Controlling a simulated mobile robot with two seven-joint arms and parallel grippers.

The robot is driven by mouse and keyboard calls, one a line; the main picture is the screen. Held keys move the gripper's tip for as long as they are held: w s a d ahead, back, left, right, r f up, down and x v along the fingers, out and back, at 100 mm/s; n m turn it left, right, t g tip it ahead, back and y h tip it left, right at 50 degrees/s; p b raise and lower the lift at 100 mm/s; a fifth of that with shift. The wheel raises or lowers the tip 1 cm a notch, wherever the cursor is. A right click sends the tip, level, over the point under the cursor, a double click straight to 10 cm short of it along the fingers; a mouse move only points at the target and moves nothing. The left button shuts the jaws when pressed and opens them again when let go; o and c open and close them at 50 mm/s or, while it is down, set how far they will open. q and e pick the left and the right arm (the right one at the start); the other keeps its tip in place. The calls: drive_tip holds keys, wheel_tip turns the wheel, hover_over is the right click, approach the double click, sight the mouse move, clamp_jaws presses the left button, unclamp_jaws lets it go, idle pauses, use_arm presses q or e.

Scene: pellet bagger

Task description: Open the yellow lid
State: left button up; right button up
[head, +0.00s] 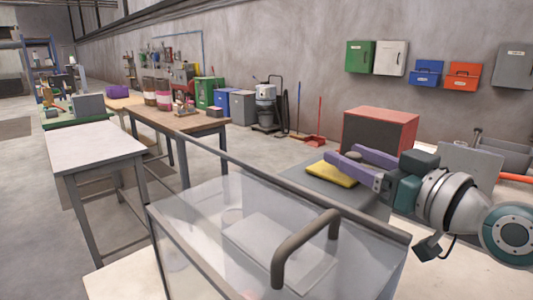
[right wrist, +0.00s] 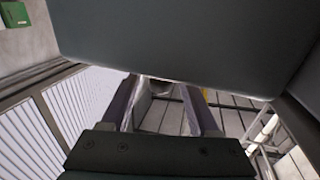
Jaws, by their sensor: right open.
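A flat yellow lid (head: 333,174) lies on a grey surface, just left of and below my right gripper in the head view. My right gripper (head: 346,156) has two purple fingers spread apart with nothing seen between them. The gripper's nearer finger overlaps the lid in the picture; I cannot tell whether they touch. In the right wrist view the gripper's fingers (right wrist: 160,88) also stand apart, partly covered by a large dark panel (right wrist: 185,45). A thin yellow strip shows there beside the right finger, too small to identify. My left gripper is not in view.
A clear-walled case (head: 200,232) with a thick grey handle (head: 305,245) fills the near foreground. A red-topped dark box (head: 378,132) stands behind the gripper. Workbenches (head: 95,145) stand at the left.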

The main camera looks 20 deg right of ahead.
clamp_jaws()
idle(0.5)
idle(1.0)
